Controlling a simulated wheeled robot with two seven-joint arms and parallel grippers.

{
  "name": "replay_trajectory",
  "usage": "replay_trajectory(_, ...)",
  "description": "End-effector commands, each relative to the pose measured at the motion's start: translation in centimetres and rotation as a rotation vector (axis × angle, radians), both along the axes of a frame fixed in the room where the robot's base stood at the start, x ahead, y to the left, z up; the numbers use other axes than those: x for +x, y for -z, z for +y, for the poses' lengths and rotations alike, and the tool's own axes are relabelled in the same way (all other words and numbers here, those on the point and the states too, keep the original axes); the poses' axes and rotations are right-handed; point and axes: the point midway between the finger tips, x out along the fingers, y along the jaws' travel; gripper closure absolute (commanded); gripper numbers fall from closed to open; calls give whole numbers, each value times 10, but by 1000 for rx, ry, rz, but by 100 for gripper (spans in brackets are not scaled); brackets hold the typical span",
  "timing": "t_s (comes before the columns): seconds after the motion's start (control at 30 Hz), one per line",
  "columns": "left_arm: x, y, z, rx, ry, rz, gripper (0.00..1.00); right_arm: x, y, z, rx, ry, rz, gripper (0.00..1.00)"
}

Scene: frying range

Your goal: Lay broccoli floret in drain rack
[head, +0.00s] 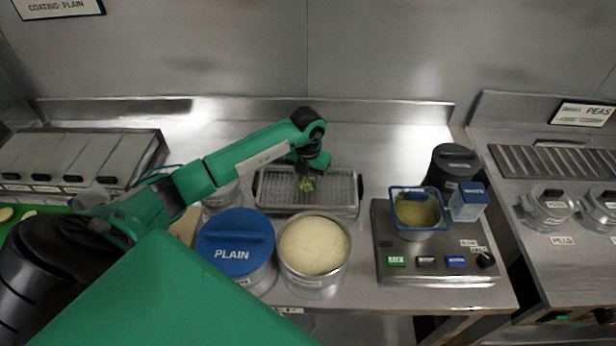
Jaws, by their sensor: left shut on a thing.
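The drain rack (335,190) is a shallow metal tray with a wire grid, in the middle of the counter near the back. My left gripper (307,176) reaches in from the left and points down over the rack. It is shut on a small green broccoli floret (306,185). The floret is at or just above the grid; I cannot tell whether it touches. My right gripper is not in view.
In front of the rack stand a blue-lidded tub marked PLAIN (236,240) and an open tub of pale batter or flour (314,246). To the right are a fryer unit (437,268) with a blue-rimmed basket (416,210) and a dark-lidded canister (454,164).

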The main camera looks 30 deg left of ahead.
Motion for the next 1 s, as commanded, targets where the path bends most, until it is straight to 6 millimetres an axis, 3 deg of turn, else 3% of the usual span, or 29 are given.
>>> replay_trajectory(0.17, 0, -1, 0, 0, 0, 0, 67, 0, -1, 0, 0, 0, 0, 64)
replay_trajectory(0.2, 0, -1, 0, 0, 0, 0, 46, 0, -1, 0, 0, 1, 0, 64)
replay_trajectory(0.3, 0, -1, 0, 0, 0, 0, 29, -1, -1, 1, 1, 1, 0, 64)
replay_trajectory(0.67, 0, -5, 0, 0, 0, -1, 29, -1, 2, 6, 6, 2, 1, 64)
replay_trajectory(0.87, 1, -35, 0, 1, 1, -5, 29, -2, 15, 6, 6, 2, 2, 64)
replay_trajectory(1.0, 1, -69, 0, 1, 1, -6, 29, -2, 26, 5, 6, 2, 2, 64)
